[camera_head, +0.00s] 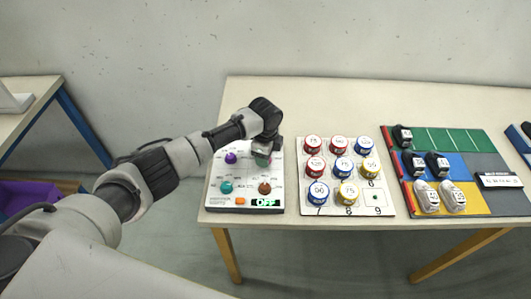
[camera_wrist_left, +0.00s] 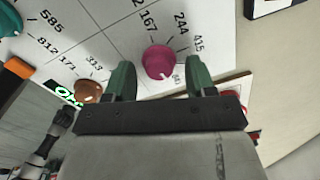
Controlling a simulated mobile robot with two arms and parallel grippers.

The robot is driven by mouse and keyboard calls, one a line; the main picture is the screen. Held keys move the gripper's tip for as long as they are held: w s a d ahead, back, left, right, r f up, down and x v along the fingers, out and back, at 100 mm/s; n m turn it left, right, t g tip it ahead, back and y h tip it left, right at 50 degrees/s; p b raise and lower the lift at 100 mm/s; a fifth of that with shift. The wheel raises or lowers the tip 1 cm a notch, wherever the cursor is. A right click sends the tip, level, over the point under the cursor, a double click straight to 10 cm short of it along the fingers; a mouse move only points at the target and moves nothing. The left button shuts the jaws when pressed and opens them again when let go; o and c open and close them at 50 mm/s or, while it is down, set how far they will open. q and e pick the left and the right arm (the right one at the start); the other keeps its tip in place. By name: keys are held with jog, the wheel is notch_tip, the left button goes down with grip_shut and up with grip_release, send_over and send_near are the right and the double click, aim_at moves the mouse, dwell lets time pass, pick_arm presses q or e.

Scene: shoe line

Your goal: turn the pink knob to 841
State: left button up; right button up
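The pink knob (camera_wrist_left: 158,62) is on the white dial panel (camera_head: 248,180). In the left wrist view, printed numbers 167, 244 and 415 lie around its far side, and a small partly hidden number, seemingly 841, is at its near right. I cannot make out where its pointer aims. My left gripper (camera_wrist_left: 160,80) is open, with one green finger on each side of the knob and gaps between. In the head view my left gripper (camera_head: 262,160) is over the panel's upper right and mostly hides the knob. My right gripper is not in view.
The panel also has a purple knob (camera_head: 231,158), a teal knob (camera_head: 226,187), a brown knob (camera_head: 264,188), an orange button (camera_head: 240,201) and a display reading OFF (camera_head: 265,203). A board of numbered round tins (camera_head: 384,206) and a coloured shoe mat (camera_head: 480,145) lie to the right.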

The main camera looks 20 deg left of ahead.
pick_arm(q)
notch_tip(320, 180, up, 11)
jog(key=b, duration=0.1)
jog(key=shift+s, duration=0.25)
dwell(0.3)
jog(key=shift+f, duration=0.15)
